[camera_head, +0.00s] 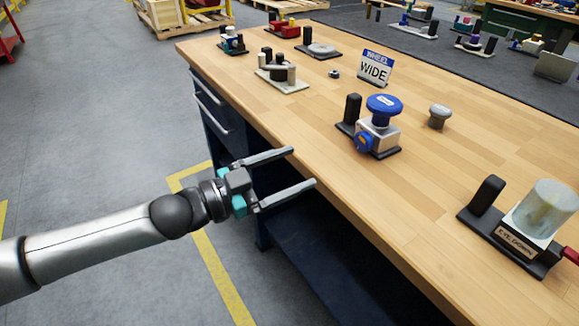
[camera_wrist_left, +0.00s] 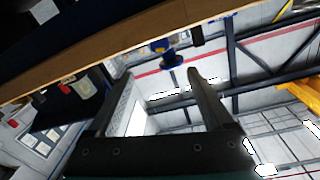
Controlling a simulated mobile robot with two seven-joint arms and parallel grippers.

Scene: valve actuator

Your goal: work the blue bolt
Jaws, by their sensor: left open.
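A valve unit (camera_head: 379,134) with a metal body stands on a dark base on the wooden bench. It has a blue round wheel (camera_head: 384,104) on top and a blue bolt-like part (camera_head: 364,141) on its near left side. My left gripper (camera_head: 304,167) is open and empty, off the bench's front edge, left of the valve unit and apart from it. In the left wrist view, blue parts of a unit (camera_wrist_left: 162,48) show small beyond the open fingers (camera_wrist_left: 162,75); I cannot tell which part is which there. My right gripper is not in view.
A black post (camera_head: 353,107) stands left of the valve unit. A grey knob (camera_head: 439,116) sits to its right, and a "WIDE" sign (camera_head: 375,69) behind. A unit with a clear cylinder (camera_head: 541,209) is at the right. The bench edge (camera_head: 335,207) lies just beyond my left fingertips.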

